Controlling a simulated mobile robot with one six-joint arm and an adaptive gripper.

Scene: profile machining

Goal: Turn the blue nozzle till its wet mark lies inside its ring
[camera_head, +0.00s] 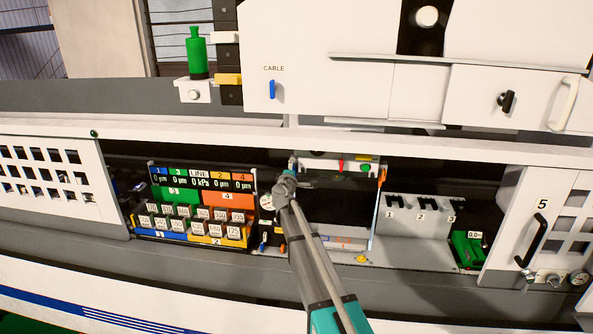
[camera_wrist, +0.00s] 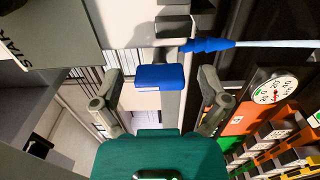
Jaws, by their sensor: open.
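In the wrist view, a blue cone-shaped nozzle (camera_wrist: 207,45) lies beyond the right finger, with a pale blue straight streak running right from its tip. A blue block (camera_wrist: 160,78) with a pale stripe on its front joins a grey mount beside the nozzle. My gripper (camera_wrist: 161,74) is open, one finger on each side of the block, with visible gaps and nothing held. In the head view my gripper (camera_head: 287,182) is small, at the opening in the middle of the machine. The nozzle cannot be made out there. I cannot make out a wet mark or ring in either view.
A dial gauge (camera_wrist: 275,90) and bins of labelled blocks stand right in the wrist view. The head view shows the coloured rack (camera_head: 200,205) left of my arm and a grey fixture (camera_head: 418,215) right. White panels frame the opening above and beside.

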